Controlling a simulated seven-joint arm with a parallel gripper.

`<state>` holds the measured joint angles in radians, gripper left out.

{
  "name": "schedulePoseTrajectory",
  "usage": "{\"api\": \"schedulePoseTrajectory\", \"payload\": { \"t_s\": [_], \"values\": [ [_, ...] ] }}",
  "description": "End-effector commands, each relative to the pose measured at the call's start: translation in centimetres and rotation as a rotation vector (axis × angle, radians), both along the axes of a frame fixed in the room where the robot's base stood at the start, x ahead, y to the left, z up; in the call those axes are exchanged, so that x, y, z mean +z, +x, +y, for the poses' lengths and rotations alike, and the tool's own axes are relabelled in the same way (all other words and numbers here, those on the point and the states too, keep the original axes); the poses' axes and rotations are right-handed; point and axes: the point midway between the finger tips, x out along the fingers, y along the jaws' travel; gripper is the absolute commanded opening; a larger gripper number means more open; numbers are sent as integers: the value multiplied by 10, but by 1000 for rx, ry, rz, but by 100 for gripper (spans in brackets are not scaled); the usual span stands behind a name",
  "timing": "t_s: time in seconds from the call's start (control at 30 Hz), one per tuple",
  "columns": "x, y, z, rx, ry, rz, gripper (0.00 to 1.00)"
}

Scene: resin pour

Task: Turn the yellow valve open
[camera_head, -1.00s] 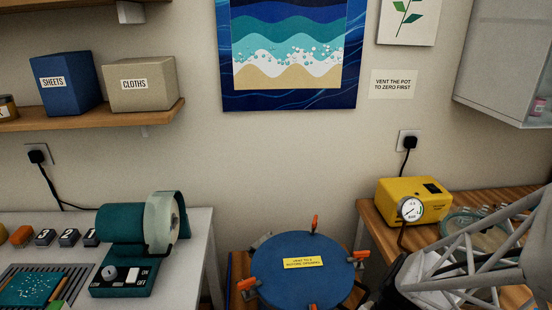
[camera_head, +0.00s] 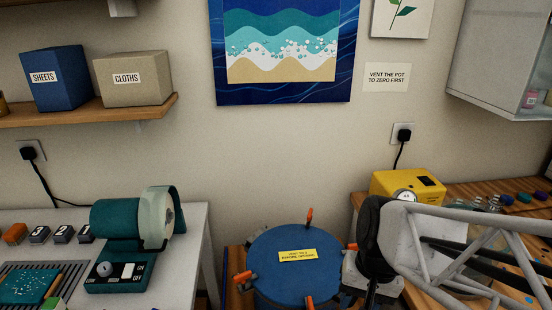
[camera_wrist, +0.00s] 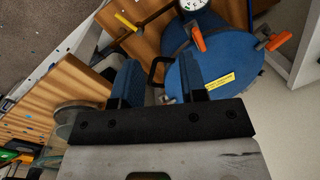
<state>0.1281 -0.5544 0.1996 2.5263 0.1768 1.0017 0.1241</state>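In the wrist view a small yellow bar (camera_wrist: 126,22), which looks like the yellow valve's handle, shows at the upper left, beyond my fingertips. I cannot make it out in the head view. The blue-lidded pot (camera_head: 292,270) has orange clamps and a yellow label; its lid also fills the upper middle of the wrist view (camera_wrist: 230,60). My gripper (camera_wrist: 162,78) is open with nothing between its fingers, and its right finger overlaps the lid in the picture. In the head view my wrist is at the pot's right side and the fingertips are hard to make out.
A round gauge (camera_wrist: 193,4) is at the wrist view's top edge. A yellow boxed unit (camera_head: 400,186) with a dial stands on the wooden bench (camera_head: 470,188), partly behind my arm. A teal grinder (camera_head: 125,225) stands on the left table. A sign (camera_head: 387,77) hangs on the wall.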

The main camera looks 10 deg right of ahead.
Motion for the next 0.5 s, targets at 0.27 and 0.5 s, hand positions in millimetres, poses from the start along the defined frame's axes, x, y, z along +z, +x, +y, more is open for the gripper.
{"api": "schedulePoseTrajectory", "payload": {
  "t_s": [0.27,0.5],
  "values": [
    [17,2,1,69,-41,-55,39],
    [18,3,1,77,-46,-60,39]
  ]
}}
